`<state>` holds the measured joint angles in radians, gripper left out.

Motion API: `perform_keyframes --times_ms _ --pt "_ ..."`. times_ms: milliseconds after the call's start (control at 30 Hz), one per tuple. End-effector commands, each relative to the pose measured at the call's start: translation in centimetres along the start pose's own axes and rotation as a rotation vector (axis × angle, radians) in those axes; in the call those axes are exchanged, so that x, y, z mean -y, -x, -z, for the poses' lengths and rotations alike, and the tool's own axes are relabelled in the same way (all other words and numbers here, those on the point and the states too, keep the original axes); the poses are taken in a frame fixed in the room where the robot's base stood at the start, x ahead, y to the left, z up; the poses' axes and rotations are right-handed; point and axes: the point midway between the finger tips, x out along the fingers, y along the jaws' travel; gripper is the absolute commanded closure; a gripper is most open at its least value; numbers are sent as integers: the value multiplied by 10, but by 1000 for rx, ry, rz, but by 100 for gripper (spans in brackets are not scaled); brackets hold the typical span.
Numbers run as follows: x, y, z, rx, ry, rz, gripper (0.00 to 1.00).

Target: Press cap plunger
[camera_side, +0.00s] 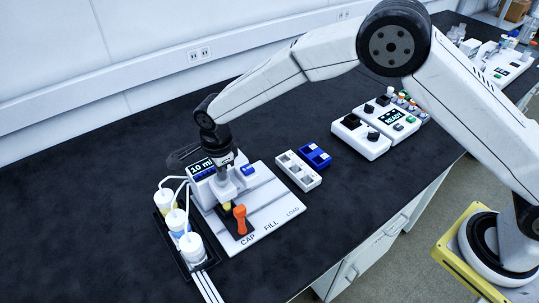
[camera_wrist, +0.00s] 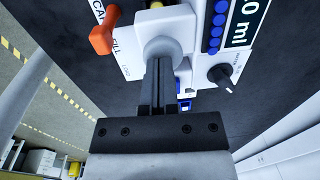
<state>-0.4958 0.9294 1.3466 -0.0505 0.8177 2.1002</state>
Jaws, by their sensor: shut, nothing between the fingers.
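The filling station is a white unit with a base plate (camera_side: 262,222) marked CAP, FILL and LOAD and a display (camera_side: 201,165) reading 10 ml. My gripper (camera_side: 226,186) points down over the station near the CAP end. In the wrist view my gripper (camera_wrist: 160,66) has its fingers together with nothing between them. Their tips are at a rounded white knob (camera_wrist: 163,46), which looks like the cap plunger; I cannot tell whether they touch it. An orange lever (camera_side: 240,218) stands beside the gripper, and it also shows in the wrist view (camera_wrist: 102,38). The area under the knob is hidden.
White-capped bottles (camera_side: 190,247) with tubes stand in a black tray left of the station. A white rack (camera_side: 298,171) and a blue rack (camera_side: 316,155) lie to the right. A white device reading READY (camera_side: 392,117) is farther right. The dark bench behind is clear.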

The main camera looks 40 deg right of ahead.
Motion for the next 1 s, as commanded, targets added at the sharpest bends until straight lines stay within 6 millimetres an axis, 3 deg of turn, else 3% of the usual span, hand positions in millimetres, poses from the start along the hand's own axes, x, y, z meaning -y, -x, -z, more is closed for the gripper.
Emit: perform_keyframes --times_ms 400,767,1000 --pt "-1 -21 0 -1 0 -1 100" --pt "-2 -22 0 -1 0 -3 100" --pt "-2 -8 0 -1 0 -2 100"
